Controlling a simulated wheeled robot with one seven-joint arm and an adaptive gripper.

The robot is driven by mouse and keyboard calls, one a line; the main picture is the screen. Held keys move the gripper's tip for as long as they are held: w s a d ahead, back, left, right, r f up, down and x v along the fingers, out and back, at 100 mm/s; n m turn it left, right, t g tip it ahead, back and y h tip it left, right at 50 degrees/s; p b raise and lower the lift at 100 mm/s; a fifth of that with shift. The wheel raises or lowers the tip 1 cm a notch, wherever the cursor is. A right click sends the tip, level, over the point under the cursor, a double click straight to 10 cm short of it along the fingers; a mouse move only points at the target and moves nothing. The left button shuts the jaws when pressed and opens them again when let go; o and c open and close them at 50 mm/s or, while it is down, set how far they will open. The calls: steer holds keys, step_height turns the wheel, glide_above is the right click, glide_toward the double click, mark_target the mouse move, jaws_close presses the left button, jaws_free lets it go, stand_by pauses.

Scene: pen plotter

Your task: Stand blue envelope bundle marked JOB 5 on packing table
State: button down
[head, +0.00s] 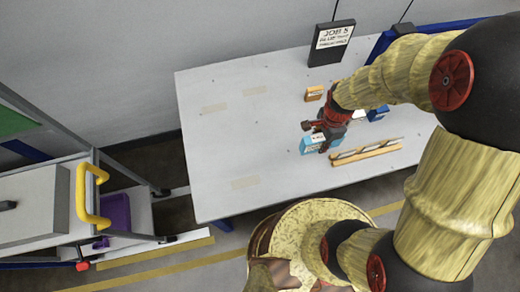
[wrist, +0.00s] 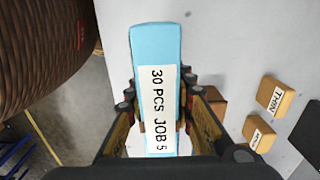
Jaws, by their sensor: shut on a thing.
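The blue envelope bundle (head: 312,146) is light blue with a white label. The label reads "30 PCS JOB 5" in the wrist view (wrist: 155,45). My gripper (head: 326,133) is shut on the bundle, with a finger on each long side in the wrist view (wrist: 158,100). The bundle is over the grey packing table (head: 225,125), right of its middle. I cannot tell whether its underside touches the tabletop. The gripper hides part of the bundle in the head view.
A dark sign (head: 332,42) reading JOB 5 stands at the table's back edge. Orange-brown blocks (wrist: 275,95) lie beside the bundle, one marked THIN. A wooden rack (head: 366,152) lies to the right front. The table's left half is clear. A cart with a yellow handle (head: 84,198) stands left.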

steer(key=w+a+f+b, duration=0.2)
steer(key=w+a+f, duration=0.15)
steer(key=a, duration=0.45)
glide_above(280, 149)
steer(key=f, duration=0.5)
steer(key=shift+d+f, duration=0.2)
steer(key=shift+d, duration=0.1)
steer(key=shift+a+f+b, duration=0.15)
steer(key=shift+f+b, duration=0.05)
steer(key=shift+b, duration=0.1)
steer(key=shift+w+a+f+b, duration=0.15)
steer(key=shift+f+b, duration=0.35)
steer(key=shift+f, duration=1.25)
steer(key=shift+f, duration=0.2)
steer(key=c, duration=1.5)
jaws_free()
steer(key=shift+r, duration=0.1)
steer(key=shift+c, duration=0.2)
